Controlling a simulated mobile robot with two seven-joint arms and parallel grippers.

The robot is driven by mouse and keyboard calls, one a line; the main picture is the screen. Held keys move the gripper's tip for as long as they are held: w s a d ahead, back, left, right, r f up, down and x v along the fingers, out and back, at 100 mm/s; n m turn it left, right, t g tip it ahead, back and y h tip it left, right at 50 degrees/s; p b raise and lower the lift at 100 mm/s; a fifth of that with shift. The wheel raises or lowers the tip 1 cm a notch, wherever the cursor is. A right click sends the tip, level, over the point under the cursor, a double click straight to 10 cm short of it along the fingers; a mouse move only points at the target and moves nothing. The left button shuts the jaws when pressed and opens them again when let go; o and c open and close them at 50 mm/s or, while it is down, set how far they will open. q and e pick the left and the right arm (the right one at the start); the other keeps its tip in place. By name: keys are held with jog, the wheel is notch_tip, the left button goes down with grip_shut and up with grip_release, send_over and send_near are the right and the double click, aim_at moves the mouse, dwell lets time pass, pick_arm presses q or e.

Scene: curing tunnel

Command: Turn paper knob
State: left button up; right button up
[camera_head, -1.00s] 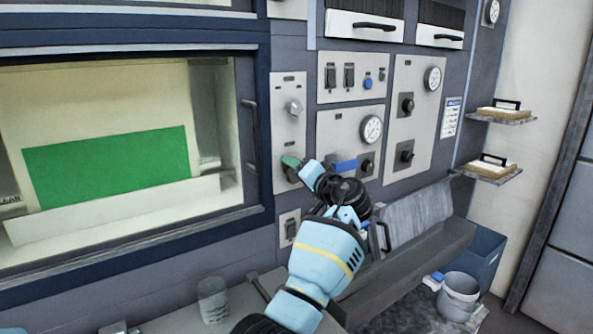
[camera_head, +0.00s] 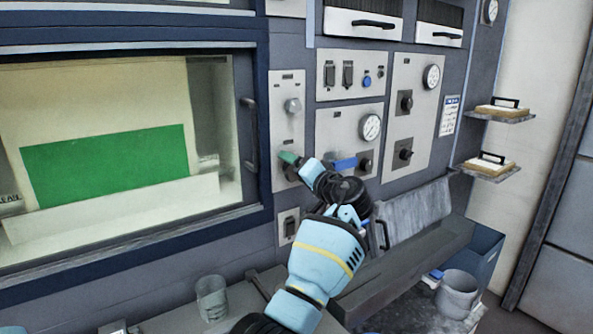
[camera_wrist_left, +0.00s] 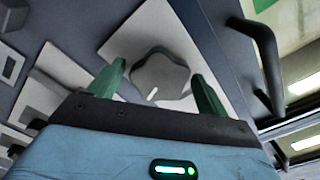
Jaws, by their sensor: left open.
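A grey lobed knob (camera_wrist_left: 160,78) with a white pointer mark sits on a light plate in the left wrist view. My left gripper (camera_wrist_left: 158,88) is open, with one green finger on each side of the knob; whether they touch it I cannot tell. In the head view my left gripper (camera_head: 289,158) is at the lower part of the narrow control plate (camera_head: 287,133), and the knob there is mostly hidden behind it. Another knob (camera_head: 292,106) sits higher on that plate. No label naming the paper knob is readable. My right gripper is not in view.
A window (camera_head: 105,150) with a handle (camera_head: 250,135) is left of the plate. Panels with switches, dials (camera_head: 371,127) and black knobs are to the right. A glass (camera_head: 211,298) stands on the ledge below, and a bucket (camera_head: 457,295) is at lower right.

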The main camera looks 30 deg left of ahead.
pick_arm(q)
jog(key=v, duration=0.7)
jog(key=shift+d+b, duration=0.15)
jog(key=shift+b, duration=0.25)
jog(key=shift+s+f, duration=0.1)
